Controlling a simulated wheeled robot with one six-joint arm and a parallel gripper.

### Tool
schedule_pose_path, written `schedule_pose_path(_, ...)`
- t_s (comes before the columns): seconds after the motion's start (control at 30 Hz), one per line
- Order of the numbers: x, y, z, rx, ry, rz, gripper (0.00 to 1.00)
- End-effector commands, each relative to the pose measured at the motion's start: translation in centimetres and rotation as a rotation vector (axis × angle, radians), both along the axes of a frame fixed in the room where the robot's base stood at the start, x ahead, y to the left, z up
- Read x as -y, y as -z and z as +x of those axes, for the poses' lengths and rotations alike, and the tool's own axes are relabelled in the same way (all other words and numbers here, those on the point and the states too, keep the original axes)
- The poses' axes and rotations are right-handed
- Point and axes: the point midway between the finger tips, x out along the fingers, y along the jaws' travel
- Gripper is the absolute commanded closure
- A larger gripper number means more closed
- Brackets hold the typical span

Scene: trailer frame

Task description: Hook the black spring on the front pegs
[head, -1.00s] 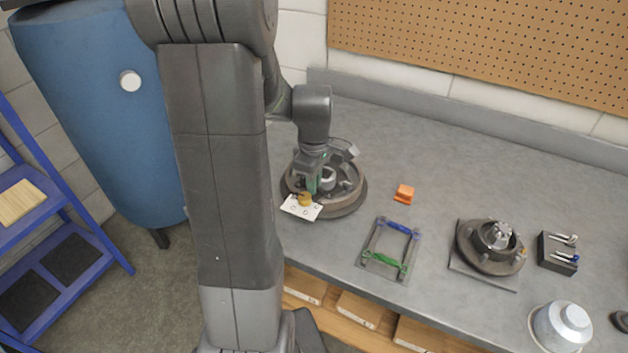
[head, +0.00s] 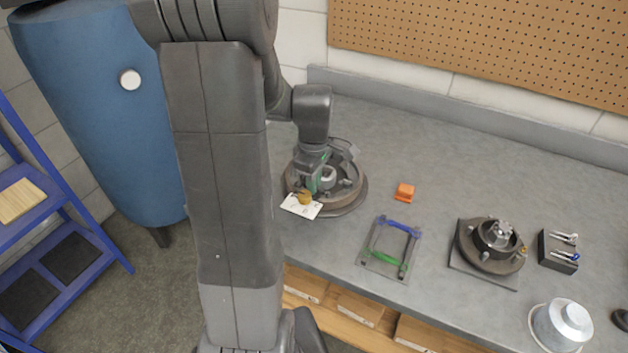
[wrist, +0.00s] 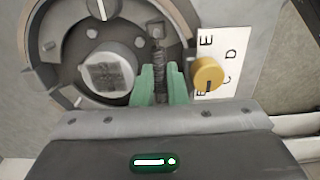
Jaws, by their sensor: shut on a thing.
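The black spring (wrist: 157,52) is between the green fingertips of my gripper (wrist: 161,84) in the wrist view. It runs up from the fingers over the round brake assembly (wrist: 70,50). Its far end lies by a dark tab there; I cannot tell whether it is hooked on a peg. The fingers hide its near end. In the head view my gripper (head: 311,184) is down at the front left of the brake assembly (head: 352,200), and the spring is too small to make out.
A yellow knob (wrist: 207,75) stands right of the fingers, by a white lettered card (wrist: 232,45). A rack (head: 373,262) holds a blue and a green spring. An orange block (head: 404,191), a second hub assembly (head: 488,262) and a metal pot (head: 562,328) stand to the right.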

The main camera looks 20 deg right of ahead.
Motion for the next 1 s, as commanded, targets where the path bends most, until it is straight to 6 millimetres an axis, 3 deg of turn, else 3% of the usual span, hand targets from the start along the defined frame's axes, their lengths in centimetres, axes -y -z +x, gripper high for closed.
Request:
schedule_pose_path(0.47, 0.00, 0.24, 0.00, 0.000, 0.000, 0.000, 1.00)
schedule_pose_path(0.5, 0.00, 0.24, 0.00, 0.000, 0.000, 0.000, 0.86)
schedule_pose_path(0.63, 0.00, 0.25, 0.00, 0.000, 0.000, 0.000, 0.62)
schedule_pose_path(0.77, -0.02, 0.25, -0.01, -0.001, 0.000, 0.001, 0.62)
schedule_pose_path(0.8, -0.02, 0.26, -0.03, -0.001, 0.000, 0.001, 0.75)
schedule_pose_path(0.83, -0.02, 0.26, -0.03, -0.001, 0.000, 0.001, 0.77)
schedule_pose_path(1.0, -0.02, 0.26, -0.01, 0.000, 0.000, 0.000, 0.77)
